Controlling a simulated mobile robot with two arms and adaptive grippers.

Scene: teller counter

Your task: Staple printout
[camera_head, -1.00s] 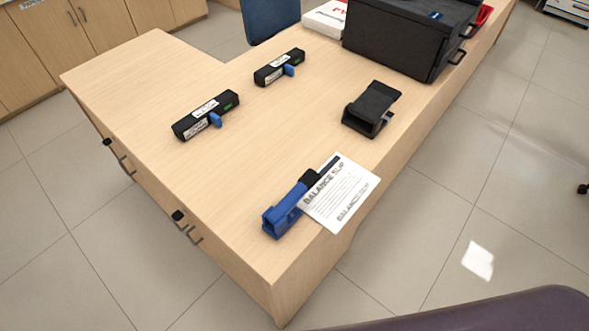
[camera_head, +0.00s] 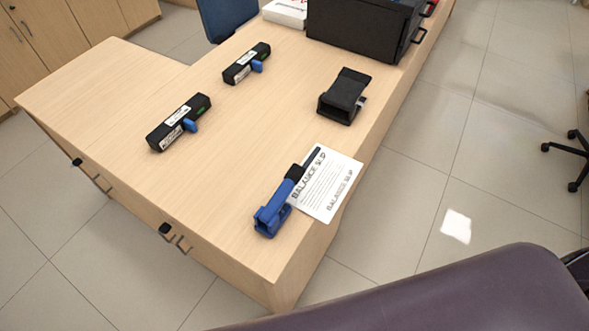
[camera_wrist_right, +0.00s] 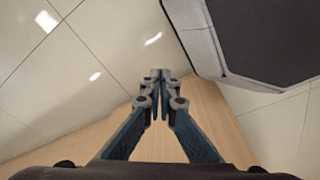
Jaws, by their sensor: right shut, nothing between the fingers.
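The printout, a white sheet headed "BALANCE SLIP" (camera_head: 330,182), lies near the right edge of the counter in the head view. A blue stapler with a black part (camera_head: 273,212) lies at the sheet's left side, and its black end meets or overlaps the sheet's edge. My right gripper (camera_wrist_right: 160,76) shows in the right wrist view with its fingertips together and nothing between them. The wood surface shows behind its fingers, and neither the sheet nor the stapler is in that view. Neither gripper shows in the head view.
A black holder (camera_head: 343,97) stands beyond the sheet. Two black devices with blue tabs (camera_head: 180,122) (camera_head: 246,63) lie on the left. A large black box (camera_head: 362,32) stands at the back. A purple padded seat (camera_head: 440,300) is at the front right. The counter's middle (camera_head: 235,135) is clear.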

